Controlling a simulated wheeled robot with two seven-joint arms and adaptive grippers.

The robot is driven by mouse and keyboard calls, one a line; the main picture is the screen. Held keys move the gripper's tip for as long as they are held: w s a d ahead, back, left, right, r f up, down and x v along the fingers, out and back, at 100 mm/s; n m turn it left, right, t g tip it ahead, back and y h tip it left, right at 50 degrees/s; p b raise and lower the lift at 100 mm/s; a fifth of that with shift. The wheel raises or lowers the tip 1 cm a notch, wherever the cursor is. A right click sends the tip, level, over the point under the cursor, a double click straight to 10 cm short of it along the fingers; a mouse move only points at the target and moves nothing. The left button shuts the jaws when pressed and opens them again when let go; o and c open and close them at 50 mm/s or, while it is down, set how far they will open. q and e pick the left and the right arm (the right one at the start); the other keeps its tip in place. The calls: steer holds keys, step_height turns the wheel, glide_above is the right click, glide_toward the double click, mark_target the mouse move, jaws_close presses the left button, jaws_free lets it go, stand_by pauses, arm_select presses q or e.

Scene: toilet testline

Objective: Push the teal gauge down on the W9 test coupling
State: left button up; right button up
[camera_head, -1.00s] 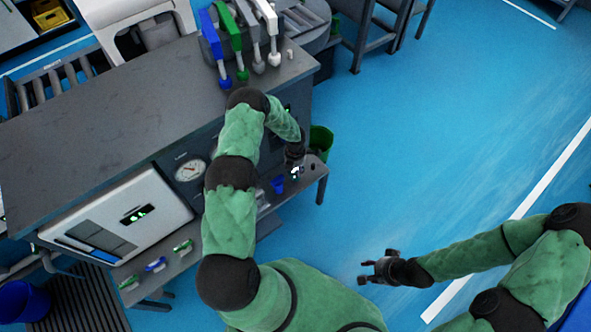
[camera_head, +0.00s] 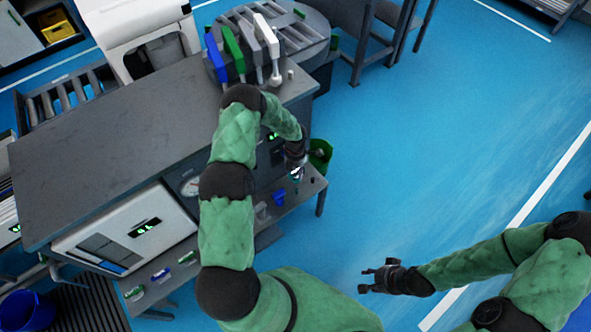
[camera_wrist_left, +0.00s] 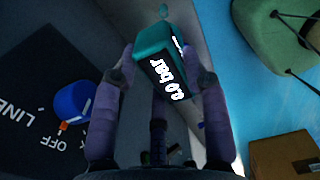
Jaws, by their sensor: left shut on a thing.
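The teal gauge (camera_wrist_left: 165,45) has a dark face reading "0.0 bar" and is held between the two fingers of my left gripper (camera_wrist_left: 165,78) in the left wrist view. My left gripper is shut on it. In the head view my left gripper (camera_head: 296,174) is at the bench's right end, above the low front shelf, with only a small part of the gauge showing. I cannot make out the W9 test coupling, or whether the gauge touches it. My right gripper (camera_head: 375,279) is open and empty above the blue floor.
A blue cup (camera_head: 278,198) stands on the shelf (camera_head: 225,222). A green bin (camera_head: 321,155) is beside the bench end. A blue knob (camera_wrist_left: 72,102) sits on a dark panel marked "OFF" and "LINE". Coloured upright handles (camera_head: 233,50) stand at the bench's back right.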

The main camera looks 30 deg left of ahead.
arm_select(q)
steer(key=shift+r+p, duration=1.75)
steer(key=shift+r, duration=0.1)
